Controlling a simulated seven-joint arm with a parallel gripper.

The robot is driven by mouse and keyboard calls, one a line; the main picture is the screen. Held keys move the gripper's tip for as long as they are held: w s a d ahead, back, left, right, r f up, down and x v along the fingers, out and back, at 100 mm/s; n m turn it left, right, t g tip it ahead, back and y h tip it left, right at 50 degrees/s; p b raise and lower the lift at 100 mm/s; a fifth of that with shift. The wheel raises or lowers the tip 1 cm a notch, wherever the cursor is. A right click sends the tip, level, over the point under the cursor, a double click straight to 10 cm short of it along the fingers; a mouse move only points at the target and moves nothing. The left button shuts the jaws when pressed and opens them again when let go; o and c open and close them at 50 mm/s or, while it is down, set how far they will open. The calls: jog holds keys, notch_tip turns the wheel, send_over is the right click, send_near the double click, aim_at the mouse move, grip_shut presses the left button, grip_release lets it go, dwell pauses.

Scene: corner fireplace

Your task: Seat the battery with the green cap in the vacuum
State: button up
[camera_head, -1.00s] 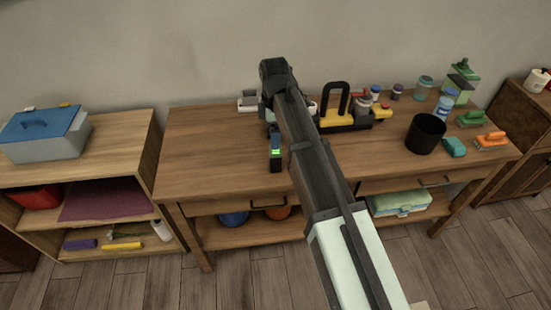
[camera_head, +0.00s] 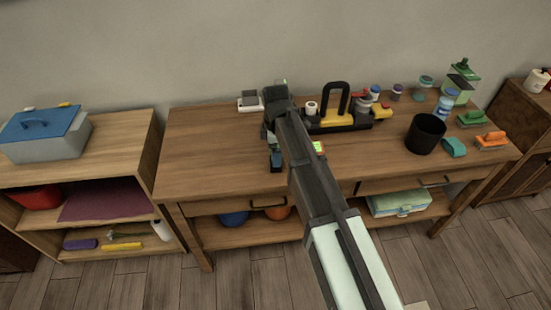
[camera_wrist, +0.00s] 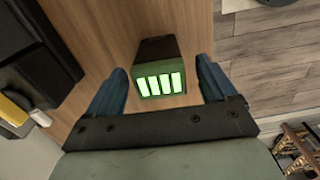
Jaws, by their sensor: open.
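The battery with the green cap (camera_wrist: 161,84) stands out in the wrist view, with lit bars on the cap and a dark body beyond it. My gripper (camera_wrist: 162,72) is open, with one blue finger on each side of the cap. I cannot tell whether either finger touches it. In the head view my gripper (camera_head: 276,159) is low over the front left of the table and mostly hides this battery. A yellow and black appliance with a tall black handle, seemingly the vacuum (camera_head: 352,119), stands farther back to the right.
A grey and white device (camera_head: 250,101) stands at the back left. A black cup (camera_head: 426,134), jars and brushes fill the table's right side. The table's left part (camera_head: 205,150) is clear.

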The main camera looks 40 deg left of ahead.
jog(key=shift+c, duration=0.3)
jog(key=c, duration=1.2)
